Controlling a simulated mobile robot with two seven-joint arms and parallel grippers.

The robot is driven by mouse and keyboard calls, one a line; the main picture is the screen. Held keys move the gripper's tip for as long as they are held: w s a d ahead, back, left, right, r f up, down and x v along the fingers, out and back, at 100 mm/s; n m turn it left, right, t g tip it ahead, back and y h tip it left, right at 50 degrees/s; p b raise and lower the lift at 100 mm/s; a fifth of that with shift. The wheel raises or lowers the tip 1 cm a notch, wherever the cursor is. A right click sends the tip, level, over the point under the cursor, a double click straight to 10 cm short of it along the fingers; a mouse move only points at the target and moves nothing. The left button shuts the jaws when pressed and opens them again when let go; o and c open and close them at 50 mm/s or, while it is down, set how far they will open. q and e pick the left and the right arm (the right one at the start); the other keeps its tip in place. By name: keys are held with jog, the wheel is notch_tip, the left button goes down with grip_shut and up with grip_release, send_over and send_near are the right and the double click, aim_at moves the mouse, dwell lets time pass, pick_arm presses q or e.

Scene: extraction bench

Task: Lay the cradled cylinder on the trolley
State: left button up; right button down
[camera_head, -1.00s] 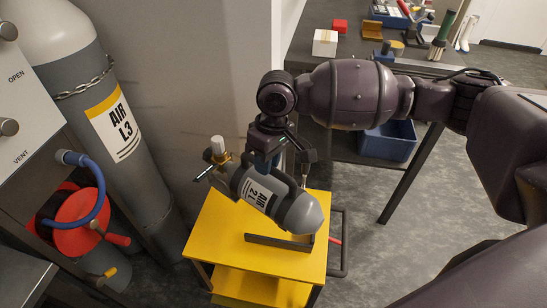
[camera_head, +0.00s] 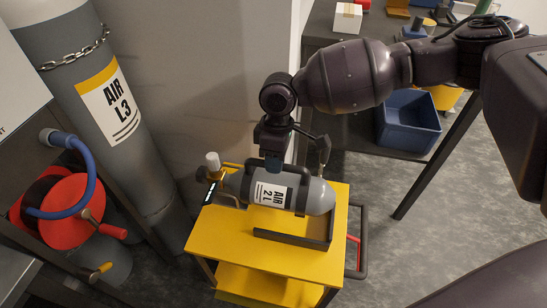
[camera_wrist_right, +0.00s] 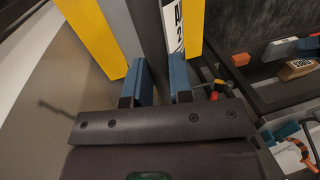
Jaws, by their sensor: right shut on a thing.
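A small grey cylinder (camera_head: 318,196) labelled AIR 2 L, with a brass and white valve at its left end, lies nearly level over the yellow trolley (camera_head: 225,236). A dark angled rim (camera_head: 292,241) stands on the trolley top, in front of and to the right of the cylinder. I cannot tell whether the cylinder touches the top. My right gripper (camera_head: 273,163) comes from above and is shut on the cylinder's dark carrying frame. In the right wrist view, the blue fingers (camera_wrist_right: 160,82) are close together, with the white label (camera_wrist_right: 183,35) beyond. My left gripper is not in view.
A tall grey cylinder labelled AIR L3 (camera_head: 140,150) is chained at the left wall, beside a red hose reel (camera_head: 75,212). A dark bench with a blue bin (camera_head: 408,128) stands behind right. The trolley's handle (camera_head: 361,245) is at its right side.

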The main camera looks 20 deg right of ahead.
aim_at(274, 182)
jog(key=shift+w+r, duration=0.15)
jog(key=shift+r, duration=0.2)
jog(key=shift+p, duration=0.35)
jog(key=shift+f, duration=0.65)
jog(key=shift+f+b, duration=0.35)
jog(key=shift+f, duration=1.6)
jog(key=shift+f+b, duration=0.4)
jog(key=shift+f, duration=2.05)
